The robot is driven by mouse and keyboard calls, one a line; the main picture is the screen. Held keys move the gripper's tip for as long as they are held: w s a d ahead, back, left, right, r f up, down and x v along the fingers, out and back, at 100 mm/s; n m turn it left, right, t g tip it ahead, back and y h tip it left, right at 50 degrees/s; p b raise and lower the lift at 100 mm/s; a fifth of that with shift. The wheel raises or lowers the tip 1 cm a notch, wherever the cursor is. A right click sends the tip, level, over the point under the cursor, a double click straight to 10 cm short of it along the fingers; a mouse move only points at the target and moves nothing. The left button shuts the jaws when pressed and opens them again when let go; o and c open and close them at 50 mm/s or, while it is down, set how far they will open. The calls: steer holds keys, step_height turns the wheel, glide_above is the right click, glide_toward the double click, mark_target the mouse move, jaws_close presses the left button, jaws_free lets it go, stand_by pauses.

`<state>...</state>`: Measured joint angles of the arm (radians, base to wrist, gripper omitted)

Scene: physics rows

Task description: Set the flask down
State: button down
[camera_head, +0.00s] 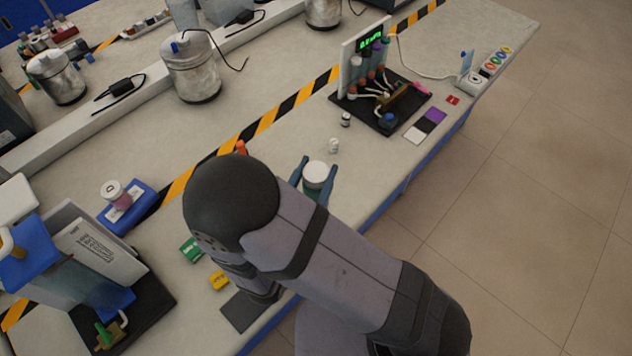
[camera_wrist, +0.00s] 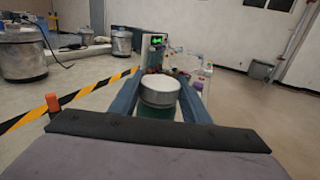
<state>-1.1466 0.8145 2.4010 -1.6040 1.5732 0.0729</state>
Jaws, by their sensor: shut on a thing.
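The flask (camera_head: 315,175) has a round white lid and a greenish body. My gripper (camera_head: 315,182) is shut on it, with one blue finger on each side. In the wrist view the flask (camera_wrist: 159,95) stands upright between the two fingers (camera_wrist: 160,100), its lid up and its lower part hidden by my gripper's body. In the head view it is over the bench near the front edge, with my arm covering the area just below it. I cannot tell whether its base touches the bench.
A black board with tubes and a green display (camera_head: 370,42) is farther right. An orange-capped item (camera_head: 241,147) stands by the striped tape (camera_head: 258,128). Bare bench (camera_head: 285,135) lies between the tape and the flask.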

mark_target(311, 195)
steer(key=shift+f, duration=2.15)
steer(key=c, duration=1)
jaws_free()
steer(key=shift+f, duration=0.1)
steer(key=shift+r, duration=0.25)
steer(key=shift+s+a+f, duration=0.15)
steer(key=shift+s+a, duration=0.15)
steer(key=shift+s, duration=0.35)
steer(key=shift+b+v, duration=1)
steer(key=shift+v, duration=2.05)
